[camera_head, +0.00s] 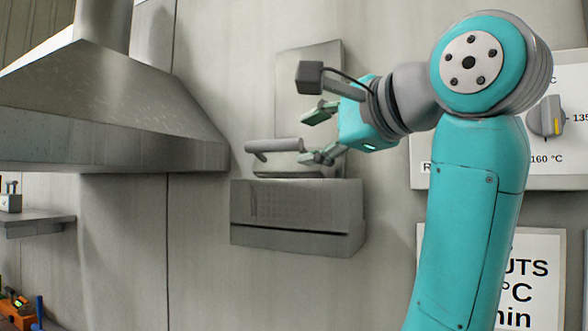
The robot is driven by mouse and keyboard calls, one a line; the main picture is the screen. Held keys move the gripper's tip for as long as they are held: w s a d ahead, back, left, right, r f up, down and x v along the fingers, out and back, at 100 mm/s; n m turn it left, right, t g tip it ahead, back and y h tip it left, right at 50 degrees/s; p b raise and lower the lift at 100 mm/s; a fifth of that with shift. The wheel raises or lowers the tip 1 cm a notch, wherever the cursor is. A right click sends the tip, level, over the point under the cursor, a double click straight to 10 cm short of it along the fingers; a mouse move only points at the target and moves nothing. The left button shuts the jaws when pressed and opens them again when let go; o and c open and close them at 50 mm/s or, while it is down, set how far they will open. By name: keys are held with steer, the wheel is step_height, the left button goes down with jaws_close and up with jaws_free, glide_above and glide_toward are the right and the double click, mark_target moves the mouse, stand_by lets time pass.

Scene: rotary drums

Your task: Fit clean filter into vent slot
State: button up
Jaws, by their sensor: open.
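My gripper (316,136) is open, with its green-tipped fingers pointing left at the wall. A grey bar-shaped handle (272,146) lies just left of the fingertips, about level with the gap between them. I cannot tell whether they touch it. Behind is a flat upright grey panel (308,75), partly hidden by my gripper. Below is a grey wall box (297,212) with a faintly patterned front and a ledge along its bottom. Which of these is the clean filter, and where the slot opens, I cannot tell for sure.
A large metal hood (110,110) juts out at the left. A shelf (35,223) with a small item is below it. A dial panel (548,120) and a printed sign (545,280) are on the right, partly behind my arm. Wall between hood and box is bare.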

mark_target(291, 142)
steer(key=shift+r+x, duration=0.2)
steer(key=shift+x, duration=3.65)
steer(key=shift+a, duration=0.1)
jaws_close()
